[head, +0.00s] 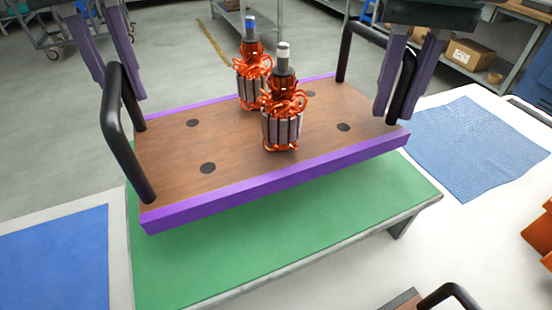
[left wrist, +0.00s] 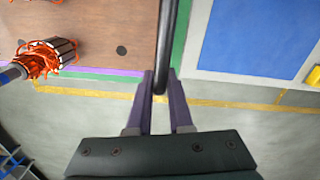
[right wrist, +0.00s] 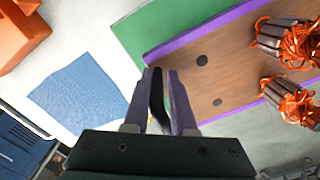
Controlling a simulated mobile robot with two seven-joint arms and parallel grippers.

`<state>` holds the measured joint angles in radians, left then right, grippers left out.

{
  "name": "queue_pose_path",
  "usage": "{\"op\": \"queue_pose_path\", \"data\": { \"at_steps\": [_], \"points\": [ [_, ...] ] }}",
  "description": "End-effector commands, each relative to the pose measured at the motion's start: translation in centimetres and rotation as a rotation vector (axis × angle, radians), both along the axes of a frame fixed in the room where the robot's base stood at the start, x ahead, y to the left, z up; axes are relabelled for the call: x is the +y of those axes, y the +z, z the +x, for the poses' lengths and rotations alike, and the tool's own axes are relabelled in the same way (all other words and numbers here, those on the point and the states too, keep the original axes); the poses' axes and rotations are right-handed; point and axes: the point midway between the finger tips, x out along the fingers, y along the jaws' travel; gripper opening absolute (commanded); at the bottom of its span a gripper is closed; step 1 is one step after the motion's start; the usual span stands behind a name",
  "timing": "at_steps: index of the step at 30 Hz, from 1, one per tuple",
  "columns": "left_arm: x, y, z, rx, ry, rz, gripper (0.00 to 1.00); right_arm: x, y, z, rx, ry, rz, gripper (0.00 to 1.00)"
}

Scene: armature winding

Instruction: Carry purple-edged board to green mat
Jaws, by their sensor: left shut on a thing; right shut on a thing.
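The purple-edged board (head: 230,165) has a brown wood top, purple long edges and a black handle at each end. It is held above the green mat (head: 300,235), which shows below its near edge. Two armatures with orange windings stand upright on it, one with a white top (head: 283,125) and one with a blue top (head: 252,80). My left gripper (head: 118,85) is shut on the left handle (head: 125,140); its fingers also show in the left wrist view (left wrist: 161,90). My right gripper (head: 400,100) is shut on the right handle (right wrist: 156,95).
A blue mat (head: 55,260) lies at left and a textured blue cloth (head: 475,145) at right on white surfaces. Orange parts (head: 540,235) sit at the right edge. Another black handle (head: 450,295) shows at the bottom. Shelves with boxes (head: 470,55) stand behind.

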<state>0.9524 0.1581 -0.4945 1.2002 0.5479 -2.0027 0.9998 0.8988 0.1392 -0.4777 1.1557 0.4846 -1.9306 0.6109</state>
Motion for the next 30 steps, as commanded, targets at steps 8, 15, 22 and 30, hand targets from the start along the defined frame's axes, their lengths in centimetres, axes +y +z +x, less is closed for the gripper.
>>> {"op": "queue_pose_path", "data": {
  "at_steps": [8,15,22,30],
  "points": [
    [0.6,-0.4,0.0,0.003,0.013,0.014,0.0,-0.5,-0.2,0.1,-0.002,-0.012,-0.009,0.0],
    [0.6,-1.6,0.0,0.003,0.013,0.014,0.0,-0.5,-1.4,0.1,-0.002,-0.012,-0.009,0.0],
    [0.6,-3.3,0.0,0.003,0.013,0.014,0.0,-0.5,-3.1,0.1,-0.002,-0.012,-0.009,0.0],
    [0.6,-5.3,0.0,0.003,0.013,0.014,0.0,-0.5,-5.1,0.1,-0.002,-0.012,-0.009,0.0]
  ]
}}
